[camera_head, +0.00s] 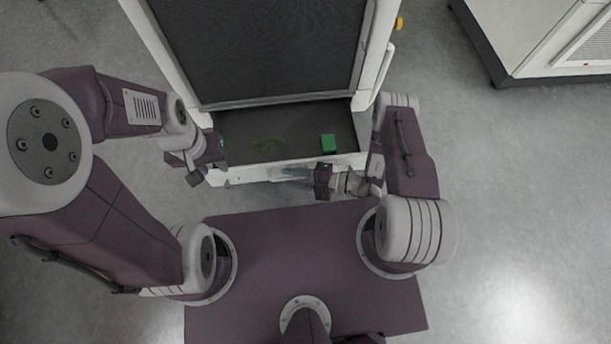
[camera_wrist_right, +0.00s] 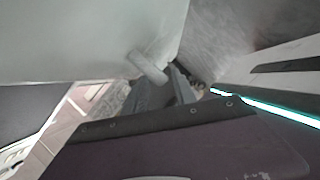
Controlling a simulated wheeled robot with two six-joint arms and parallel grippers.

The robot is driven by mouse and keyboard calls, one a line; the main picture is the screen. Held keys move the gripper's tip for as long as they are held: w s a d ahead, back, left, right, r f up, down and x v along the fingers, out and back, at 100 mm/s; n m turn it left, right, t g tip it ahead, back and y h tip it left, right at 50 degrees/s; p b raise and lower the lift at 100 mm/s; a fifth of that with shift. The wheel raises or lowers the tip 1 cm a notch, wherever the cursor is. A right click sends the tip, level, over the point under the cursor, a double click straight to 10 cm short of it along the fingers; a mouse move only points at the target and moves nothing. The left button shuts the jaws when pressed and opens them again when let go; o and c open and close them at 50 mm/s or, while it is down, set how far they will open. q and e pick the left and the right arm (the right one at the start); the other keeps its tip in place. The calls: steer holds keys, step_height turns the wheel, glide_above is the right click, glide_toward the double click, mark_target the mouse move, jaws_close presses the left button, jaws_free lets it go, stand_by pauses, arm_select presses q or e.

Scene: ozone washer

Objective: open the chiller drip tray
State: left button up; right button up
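The chiller drip tray (camera_head: 240,173) is a wide, shallow white drawer with a dark inside. It stands pulled out from under the dark-topped machine.
The machine (camera_head: 265,40) has a dark top and white side frames, with a yellow part (camera_head: 399,23) at its right. A white cabinet (camera_head: 535,35) stands at the upper right. Grey floor is clear to the right. The gap between my base and the tray front is narrow.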

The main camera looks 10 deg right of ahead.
step_height(320, 180, up, 4)
steer(key=p, duration=0.2)
steer(key=shift+r+p, duration=0.15)
steer(key=shift+p, duration=0.25)
steer(key=s+d+r+p, duration=0.5)
steer(key=s+d+r, duration=0.1)
steer(key=d, duration=0.4)
steer(key=shift+s, duration=0.1)
